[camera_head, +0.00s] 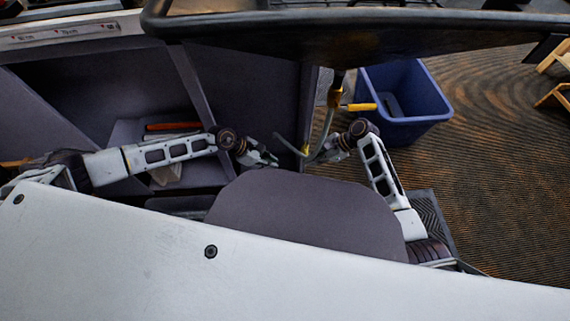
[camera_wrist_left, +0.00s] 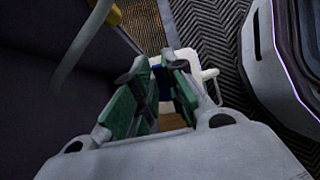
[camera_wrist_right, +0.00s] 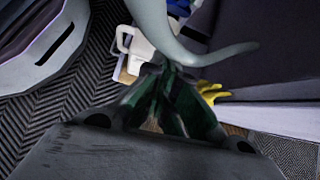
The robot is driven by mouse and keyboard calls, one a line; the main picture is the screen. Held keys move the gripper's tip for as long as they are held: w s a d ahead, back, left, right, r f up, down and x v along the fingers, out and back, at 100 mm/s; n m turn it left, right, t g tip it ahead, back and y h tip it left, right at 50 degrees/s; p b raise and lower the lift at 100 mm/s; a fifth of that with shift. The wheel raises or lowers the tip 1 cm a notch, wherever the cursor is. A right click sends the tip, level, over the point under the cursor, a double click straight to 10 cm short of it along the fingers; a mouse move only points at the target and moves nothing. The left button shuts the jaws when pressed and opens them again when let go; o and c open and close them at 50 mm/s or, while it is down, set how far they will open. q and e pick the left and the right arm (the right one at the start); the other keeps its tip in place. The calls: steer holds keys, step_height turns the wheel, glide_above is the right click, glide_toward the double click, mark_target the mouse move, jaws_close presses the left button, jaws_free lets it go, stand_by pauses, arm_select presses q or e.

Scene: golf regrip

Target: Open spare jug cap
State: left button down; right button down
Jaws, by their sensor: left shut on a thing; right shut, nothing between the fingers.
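A white jug-like body with a looped handle (camera_wrist_left: 209,75) shows beyond the fingers in the left wrist view. A similar white body with a handle (camera_wrist_right: 138,45) is at the top of the right wrist view. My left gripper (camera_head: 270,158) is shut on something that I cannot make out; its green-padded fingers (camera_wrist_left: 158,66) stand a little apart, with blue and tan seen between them. My right gripper (camera_head: 328,153) is shut and empty, to the right of the left one. I cannot make out a jug cap for certain.
A pale curved hose (camera_head: 327,128) crosses close to both grippers; it is large in the right wrist view (camera_wrist_right: 168,40). A blue bin (camera_head: 432,107) stands on the striped floor at right. A dark open cabinet (camera_head: 90,85) is at left. Yellow pieces (camera_wrist_right: 212,93) lie beyond my right fingers.

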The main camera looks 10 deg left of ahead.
arm_select(q)
steer(key=shift+s, duration=0.1)
arm_select(e)
steer(key=shift+w+a+r+m+g, duration=0.1)
steer(key=shift+w+r+m+g, duration=0.25)
steer(key=shift+w+r, duration=0.35)
steer(key=shift+s+a+f, duration=0.1)
steer(key=s+a+f, duration=0.2)
steer(key=a+f, duration=0.3)
steer(key=a, duration=0.4)
steer(key=shift+s+a, duration=0.4)
stand_by(0.4)
